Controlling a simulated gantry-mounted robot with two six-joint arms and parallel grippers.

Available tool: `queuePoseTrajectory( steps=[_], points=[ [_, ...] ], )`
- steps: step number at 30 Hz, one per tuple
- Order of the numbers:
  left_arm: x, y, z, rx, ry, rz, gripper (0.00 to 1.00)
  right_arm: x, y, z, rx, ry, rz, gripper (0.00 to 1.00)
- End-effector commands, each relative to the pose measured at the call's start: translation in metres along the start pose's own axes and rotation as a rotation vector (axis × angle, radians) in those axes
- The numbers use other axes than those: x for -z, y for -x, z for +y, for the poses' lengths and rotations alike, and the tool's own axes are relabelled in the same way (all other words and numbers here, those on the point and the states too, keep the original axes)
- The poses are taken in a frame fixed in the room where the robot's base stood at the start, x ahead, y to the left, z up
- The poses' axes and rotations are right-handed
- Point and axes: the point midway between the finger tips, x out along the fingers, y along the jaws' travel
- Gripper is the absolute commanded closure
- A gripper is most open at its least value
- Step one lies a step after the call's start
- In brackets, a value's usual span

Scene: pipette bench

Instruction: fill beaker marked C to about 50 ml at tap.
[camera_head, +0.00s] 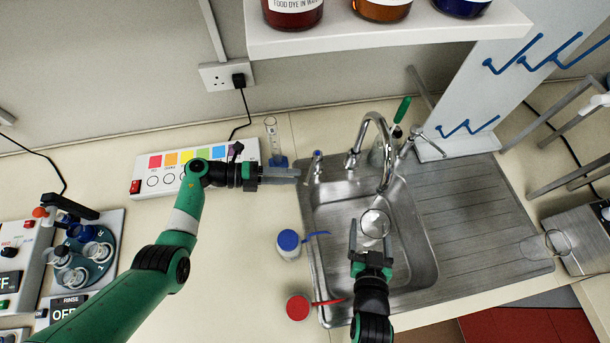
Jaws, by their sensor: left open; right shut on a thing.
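A clear glass beaker (375,223) is over the sink basin, held by my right gripper (371,236), which is shut on it. The beaker is below the end of the curved metal tap (381,150). I cannot read a letter or scale on it, nor tell whether it holds water. A small blue-topped tap handle (317,155) stands at the sink's back left corner. My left gripper (298,176) is open, with its fingers pointing right, close to this handle; I cannot tell whether they touch it.
The steel sink (428,245) has a ribbed drainer on its right, where another clear glass vessel (556,242) sits near the edge. A blue-capped bottle (289,244) and a red-capped bottle (298,307) are left of the sink. A shelf (400,31) overhangs the back.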

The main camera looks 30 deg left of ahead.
Motion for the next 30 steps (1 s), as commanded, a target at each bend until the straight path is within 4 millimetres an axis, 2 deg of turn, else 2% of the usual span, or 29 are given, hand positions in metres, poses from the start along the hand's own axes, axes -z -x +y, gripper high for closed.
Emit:
queuePoseTrajectory(
  steps=[1,3,9,21,23,30],
  points=[
    [-0.001,0.014,0.001,0.000,0.000,-0.006,0.53,0.000,0.000,0.000,0.000,0.000,0.001,0.75],
    [-0.001,0.030,0.001,-0.001,-0.001,-0.005,0.53,0.000,0.000,0.000,0.000,0.000,0.001,0.75],
    [0.000,0.060,0.001,-0.001,0.001,-0.002,0.53,0.000,0.000,0.000,0.000,0.000,0.001,0.75],
    [0.000,0.064,0.000,-0.001,0.001,0.001,0.53,0.002,-0.003,0.000,0.000,0.000,0.003,0.75],
    [0.000,0.064,0.000,-0.001,0.001,0.001,0.53,0.006,-0.010,0.000,0.000,0.000,0.003,0.75],
    [0.000,0.064,0.001,-0.001,0.001,0.001,0.53,0.026,-0.060,0.000,0.000,0.000,0.002,0.75]
  ],
)
